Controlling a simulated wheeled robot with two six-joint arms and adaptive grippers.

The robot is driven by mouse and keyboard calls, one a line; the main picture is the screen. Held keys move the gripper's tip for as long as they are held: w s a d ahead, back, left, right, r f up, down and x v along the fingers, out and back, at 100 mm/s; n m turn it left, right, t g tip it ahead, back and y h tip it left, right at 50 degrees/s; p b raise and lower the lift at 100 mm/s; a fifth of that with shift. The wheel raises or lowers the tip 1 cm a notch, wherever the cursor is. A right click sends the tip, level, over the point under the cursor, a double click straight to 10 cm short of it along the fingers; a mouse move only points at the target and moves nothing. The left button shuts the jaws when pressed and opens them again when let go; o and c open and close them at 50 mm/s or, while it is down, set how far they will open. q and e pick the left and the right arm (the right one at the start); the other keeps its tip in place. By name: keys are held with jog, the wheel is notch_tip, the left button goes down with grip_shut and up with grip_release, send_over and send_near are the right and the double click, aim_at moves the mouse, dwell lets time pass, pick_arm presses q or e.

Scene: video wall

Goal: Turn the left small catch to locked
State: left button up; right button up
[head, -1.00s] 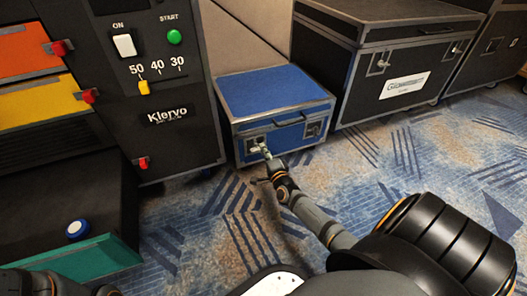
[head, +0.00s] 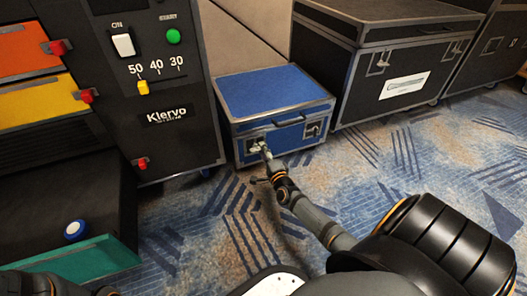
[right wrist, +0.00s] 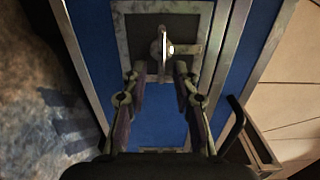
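The blue case (head: 275,92) with grey metal edges stands on the carpet, its front towards me. Its left small catch is partly hidden by my right gripper (head: 261,149) in the head view. In the right wrist view the catch (right wrist: 162,47) is a small metal turn piece on a dark square plate with a metal frame. My right gripper (right wrist: 157,76) is open there, its two fingertips apart and just short of the catch, one to each side, with nothing between them. The right small catch (head: 313,130) is on the same front. My left gripper is not in view.
A black cabinet (head: 185,140) with a switch, green button and slider stands left of the case. Larger black flight cases (head: 400,62) stand to the right. A dark handle (head: 290,122) is on the blue case's front. Patterned carpet (head: 350,180) in front is clear.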

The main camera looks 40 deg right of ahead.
jog(key=v, duration=1.2)
jog(key=shift+r, duration=0.1)
